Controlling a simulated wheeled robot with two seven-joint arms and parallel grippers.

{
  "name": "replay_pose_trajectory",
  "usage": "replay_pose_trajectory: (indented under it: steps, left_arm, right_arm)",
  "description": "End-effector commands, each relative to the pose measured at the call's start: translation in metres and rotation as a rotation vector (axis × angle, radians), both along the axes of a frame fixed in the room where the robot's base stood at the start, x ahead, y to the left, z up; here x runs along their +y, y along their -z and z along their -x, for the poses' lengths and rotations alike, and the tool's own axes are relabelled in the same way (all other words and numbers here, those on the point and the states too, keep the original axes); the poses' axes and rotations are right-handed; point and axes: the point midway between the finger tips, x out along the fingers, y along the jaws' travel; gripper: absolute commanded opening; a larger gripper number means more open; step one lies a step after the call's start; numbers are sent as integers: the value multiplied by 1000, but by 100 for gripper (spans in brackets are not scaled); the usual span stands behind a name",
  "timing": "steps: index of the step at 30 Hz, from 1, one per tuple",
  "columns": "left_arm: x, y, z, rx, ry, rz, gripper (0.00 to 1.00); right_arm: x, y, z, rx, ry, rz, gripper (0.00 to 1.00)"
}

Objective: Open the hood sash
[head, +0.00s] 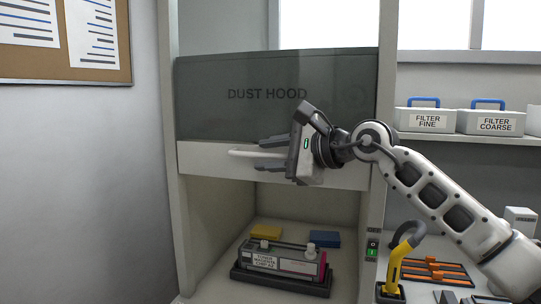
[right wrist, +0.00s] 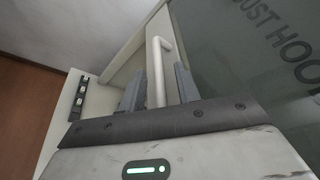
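The hood sash (head: 220,90) is a dark see-through panel marked DUST HOOD, with a pale bar along its lower edge and an open space below it. It also shows in the right wrist view (right wrist: 235,75). A pale bar handle (head: 243,153) runs across the lower bar. My right gripper (head: 262,155) is at the handle, one finger above it and one below. In the right wrist view the handle (right wrist: 157,75) lies between the two fingers, with a narrow gap on each side. My left gripper is not in view.
Inside the hood, a toner cartridge (head: 285,261) lies on a dark tray, with a yellow block (head: 266,232) and a blue block (head: 325,239) behind. A yellow-and-black tool (head: 398,262) and an orange rack (head: 435,270) stand right. Filter boxes (head: 429,119) sit on a shelf.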

Motion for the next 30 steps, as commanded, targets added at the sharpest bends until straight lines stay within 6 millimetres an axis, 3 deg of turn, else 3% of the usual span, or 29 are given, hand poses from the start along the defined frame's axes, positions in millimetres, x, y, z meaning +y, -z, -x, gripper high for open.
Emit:
replay_pose_trajectory:
  steps: [8,24,30]
  left_arm:
    - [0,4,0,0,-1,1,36]
    - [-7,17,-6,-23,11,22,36]
    - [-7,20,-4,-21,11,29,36]
  right_arm:
    - [-9,0,4,-1,1,2,33]
    - [-106,-24,67,-2,3,1,33]
    - [-126,-32,81,-1,1,0,33]
